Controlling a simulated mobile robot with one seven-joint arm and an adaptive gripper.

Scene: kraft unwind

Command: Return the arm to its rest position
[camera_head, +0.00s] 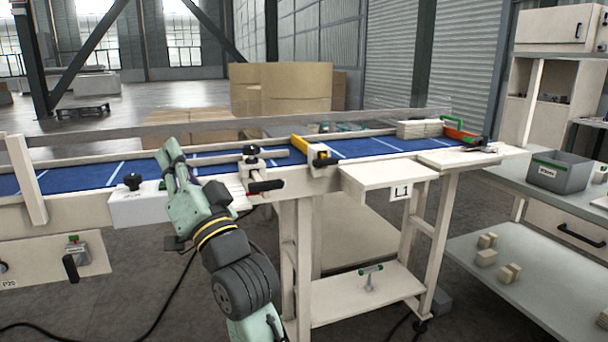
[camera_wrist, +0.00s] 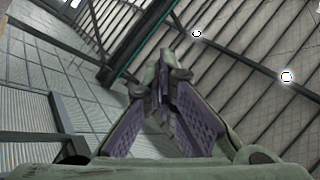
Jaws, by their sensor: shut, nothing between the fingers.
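My arm, pale green with dark joints, rises from the bottom of the head view in front of the conveyor. My gripper (camera_head: 170,153) is at its upper end, pointing up, over the near edge of the blue belt in the picture. In the wrist view my gripper (camera_wrist: 162,70) shows its two purple-padded fingers converging at the tips, shut with nothing between them. The wrist view looks up at the hall roof and wall, with no work object in sight. I cannot tell the exact gap between my arm and the conveyor frame.
A conveyor with a blue belt (camera_head: 75,176) spans the view behind my arm. A small side shelf (camera_head: 388,172) marked L1 juts toward me. A grey bin (camera_head: 560,171) stands on the right bench. The floor at lower left holds a cable.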

